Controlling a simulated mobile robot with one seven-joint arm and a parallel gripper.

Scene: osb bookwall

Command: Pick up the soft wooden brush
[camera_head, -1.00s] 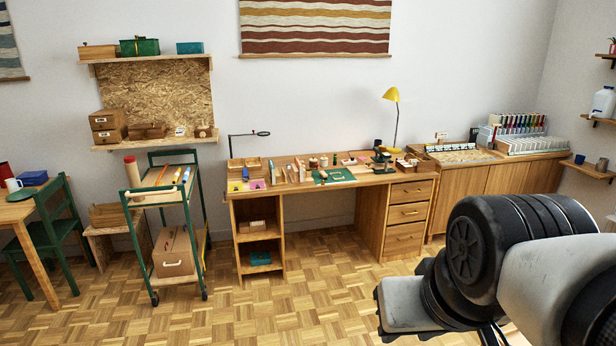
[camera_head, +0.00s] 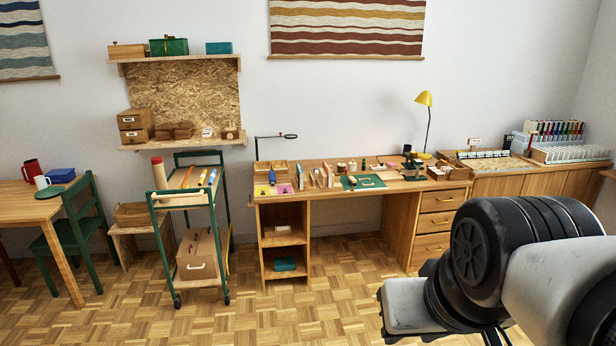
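I cannot pick out the soft wooden brush for certain. Several small items lie on the wooden desk (camera_head: 283,211) across the room, too small to identify at this distance. Among them are a green mat (camera_head: 354,182) with small pieces on it and a blue item (camera_head: 272,178) at the left end. My arm fills the lower right of the view, well in front of the desk. My gripper's fingers do not show, so I cannot see whether it is open or shut.
A green-framed trolley (camera_head: 223,231) stands left of the desk, with a green chair (camera_head: 77,236) and wooden table (camera_head: 22,206) further left. A low cabinet (camera_head: 514,186) adjoins the desk's right. A yellow lamp (camera_head: 424,99) rises behind the desk. The parquet floor (camera_head: 300,318) in front is clear.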

